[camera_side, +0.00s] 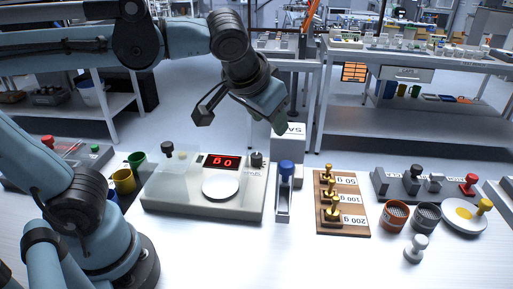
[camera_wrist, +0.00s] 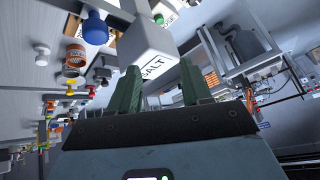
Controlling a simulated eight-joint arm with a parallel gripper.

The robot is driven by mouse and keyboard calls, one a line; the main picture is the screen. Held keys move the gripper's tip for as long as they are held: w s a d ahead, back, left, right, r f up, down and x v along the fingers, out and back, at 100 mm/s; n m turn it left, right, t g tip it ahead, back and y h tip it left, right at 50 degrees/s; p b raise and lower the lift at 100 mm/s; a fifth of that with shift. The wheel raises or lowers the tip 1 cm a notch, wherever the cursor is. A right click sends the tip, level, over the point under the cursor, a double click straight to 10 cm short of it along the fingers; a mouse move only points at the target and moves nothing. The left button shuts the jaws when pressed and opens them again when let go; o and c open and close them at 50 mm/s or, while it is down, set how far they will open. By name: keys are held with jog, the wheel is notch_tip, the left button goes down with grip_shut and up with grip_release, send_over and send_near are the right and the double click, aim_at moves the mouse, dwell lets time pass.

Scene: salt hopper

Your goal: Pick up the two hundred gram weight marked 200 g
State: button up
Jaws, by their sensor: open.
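The 200 g weight (camera_side: 333,214) is a brass knobbed weight at the front of a wooden board (camera_side: 352,228), beside the label "200 g". Two smaller brass weights stand behind it, the 100 g weight (camera_side: 330,188) and the 50 g weight (camera_side: 327,171). My gripper (camera_side: 279,122) is raised well above the table, left of and behind the board, apart from the weights. In the wrist view its green fingers (camera_wrist: 158,90) are spread with nothing between them.
A white salt hopper (camera_side: 288,150) stands below my gripper and also shows in the wrist view (camera_wrist: 148,42). A scale (camera_side: 160,196) with red digits and a blue-knobbed stand (camera_side: 284,205) lie left of the board. Cups (camera_side: 394,217) and a white-knobbed piece (camera_side: 415,250) lie right.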

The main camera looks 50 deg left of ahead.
jog(key=w+d+r+n+t+y, duration=0.15)
jog(key=d+n+t+y, duration=0.35)
jog(key=d, duration=1.1)
jog(key=h, duration=0.1)
send_near(335, 203)
jog(key=shift+w+a+f+m+t+h, duration=0.3)
jog(key=shift+a+f+m, duration=0.1)
jog(key=shift+f, duration=0.25)
jog(key=x, duration=0.6)
jog(key=shift+w+a, duration=0.1)
jog(key=shift+w, duration=0.05)
jog(key=shift+r+x, duration=0.15)
jog(key=shift+x, duration=1.15)
jog(key=shift+r+x, duration=0.1)
jog(key=shift+x, duration=1.15)
jog(key=shift+w+a, duration=0.1)
grip_shut()
